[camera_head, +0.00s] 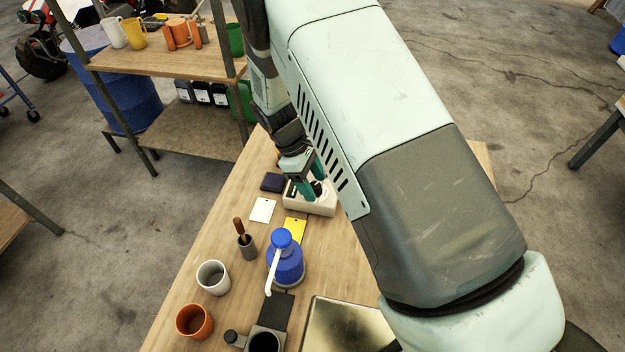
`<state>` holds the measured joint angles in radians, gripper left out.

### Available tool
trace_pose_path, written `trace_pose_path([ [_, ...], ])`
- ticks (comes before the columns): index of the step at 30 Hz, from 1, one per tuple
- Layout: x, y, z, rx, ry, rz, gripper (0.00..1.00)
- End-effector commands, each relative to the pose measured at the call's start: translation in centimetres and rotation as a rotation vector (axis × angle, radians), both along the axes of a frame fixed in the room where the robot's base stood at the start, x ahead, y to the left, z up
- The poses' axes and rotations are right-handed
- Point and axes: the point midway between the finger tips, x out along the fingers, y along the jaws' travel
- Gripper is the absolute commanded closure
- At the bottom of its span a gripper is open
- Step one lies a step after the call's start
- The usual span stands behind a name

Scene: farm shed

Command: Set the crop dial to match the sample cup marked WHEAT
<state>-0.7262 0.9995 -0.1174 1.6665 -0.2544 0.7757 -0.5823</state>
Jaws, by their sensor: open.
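A white box-shaped device (322,208) stands on the wooden table, partly hidden by my arm. A dark round knob (318,188) shows on its top, between or just beside my fingers. My gripper (311,182) has teal fingers and is open, pointing down at the knob; I cannot tell whether it touches. A pale grey cup (204,279) and an orange-brown cup (187,323) stand at the table's left front. No WHEAT marking and no dial lettering can be read from here.
A metal tray (345,325) and grey fixture (238,339) are in front.

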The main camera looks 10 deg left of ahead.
Motion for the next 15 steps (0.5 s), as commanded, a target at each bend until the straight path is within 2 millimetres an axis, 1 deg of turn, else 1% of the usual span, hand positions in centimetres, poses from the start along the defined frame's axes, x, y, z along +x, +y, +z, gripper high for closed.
trace_pose_path([
  [5, 0.0, -0.01, 0.0, 0.0, 0.0, 0.0, 0.39],
  [8, -0.01, 0.0, 0.02, 0.0, 0.0, 0.0, 0.53],
  [15, 0.0, 0.02, 0.04, 0.0, 0.0, 0.0, 0.9],
])
